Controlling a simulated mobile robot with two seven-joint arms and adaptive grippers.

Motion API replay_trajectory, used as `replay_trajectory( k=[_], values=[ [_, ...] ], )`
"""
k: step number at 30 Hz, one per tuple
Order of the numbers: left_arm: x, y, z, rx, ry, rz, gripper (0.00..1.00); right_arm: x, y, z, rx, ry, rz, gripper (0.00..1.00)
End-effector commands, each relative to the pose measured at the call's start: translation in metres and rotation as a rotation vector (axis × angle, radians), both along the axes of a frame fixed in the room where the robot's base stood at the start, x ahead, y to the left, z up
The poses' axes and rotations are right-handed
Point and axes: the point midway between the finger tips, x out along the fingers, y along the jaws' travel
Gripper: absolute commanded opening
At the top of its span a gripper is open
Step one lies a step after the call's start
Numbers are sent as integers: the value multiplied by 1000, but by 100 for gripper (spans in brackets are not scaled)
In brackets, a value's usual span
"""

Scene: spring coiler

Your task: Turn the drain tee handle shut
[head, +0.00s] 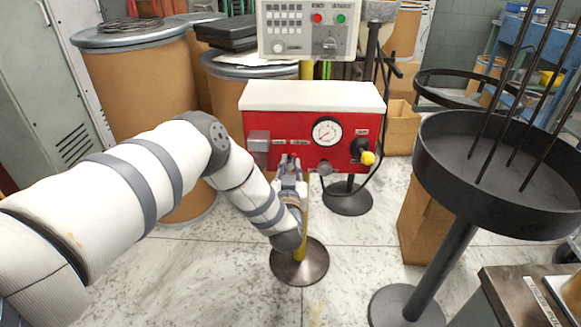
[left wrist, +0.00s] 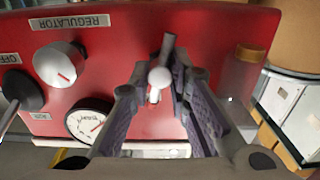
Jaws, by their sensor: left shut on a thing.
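The drain tee handle (left wrist: 160,77) is a pale grey stem end with a short crossbar on the front of the red panel (head: 295,101). In the left wrist view it sits between the fingers of my left gripper (left wrist: 156,90). The gripper is shut on it. In the head view my left gripper (head: 290,163) reaches up to the lower front of the red panel and hides the handle. Labels in the left wrist view appear upside down. My right gripper is in neither view.
A control box (head: 308,30) stands above. A black round tray on a stand (head: 455,150) with upright rods is at right. Cardboard drums (head: 140,90) stand behind left.

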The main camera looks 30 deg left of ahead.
Motion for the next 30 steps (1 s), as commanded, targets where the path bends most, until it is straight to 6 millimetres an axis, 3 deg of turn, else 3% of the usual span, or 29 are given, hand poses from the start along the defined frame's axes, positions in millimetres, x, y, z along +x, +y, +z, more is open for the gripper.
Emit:
replay_trajectory(
  k=[30],
  values=[
    [-2,0,-4,-783,-471,-2,0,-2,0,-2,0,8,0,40]
  ],
)
